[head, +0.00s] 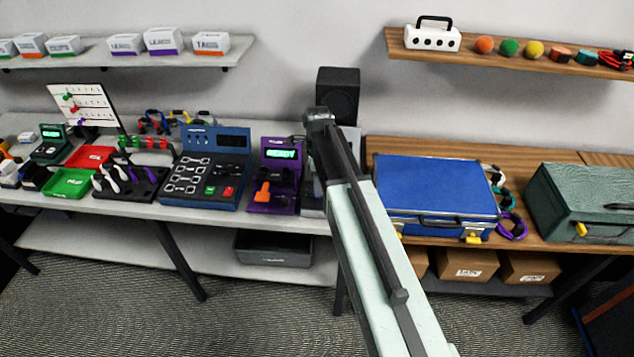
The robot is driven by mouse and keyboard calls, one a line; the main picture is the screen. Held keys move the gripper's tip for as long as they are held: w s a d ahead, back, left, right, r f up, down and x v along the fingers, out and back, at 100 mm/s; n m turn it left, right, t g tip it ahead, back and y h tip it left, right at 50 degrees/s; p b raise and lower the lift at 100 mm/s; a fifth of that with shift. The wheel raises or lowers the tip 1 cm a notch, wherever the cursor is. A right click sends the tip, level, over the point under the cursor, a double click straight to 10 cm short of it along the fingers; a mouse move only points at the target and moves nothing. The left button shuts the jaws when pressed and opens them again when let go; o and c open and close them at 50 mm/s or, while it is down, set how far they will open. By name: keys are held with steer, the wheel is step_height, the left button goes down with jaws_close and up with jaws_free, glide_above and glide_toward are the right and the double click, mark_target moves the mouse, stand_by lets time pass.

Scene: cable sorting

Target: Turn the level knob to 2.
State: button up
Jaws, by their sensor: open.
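A blue console (207,173) stands on the grey bench left of centre, with a dark display, white-outlined panels and green and red buttons. Small dark controls on its face could include a knob, but I cannot read a level marking or pointer. A purple device (274,175) stands to its right, with a green lit display and an orange handle (262,192). My arm rises across the middle, its dark end above the bench. It partly hides a grey device (311,196). I cannot make out my gripper's fingers.
A blue case (435,187) and a green case (590,200) lie on the wooden bench at right. Red and green trays (68,182) and a dark tool holder stand at left. A black speaker (338,92) is behind my arm. Shelves hang above both benches.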

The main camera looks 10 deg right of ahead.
step_height(320, 180, up, 5)
steer(key=p, duration=0.3)
steer(key=shift+p, duration=0.35)
steer(key=shift+f, duration=0.1)
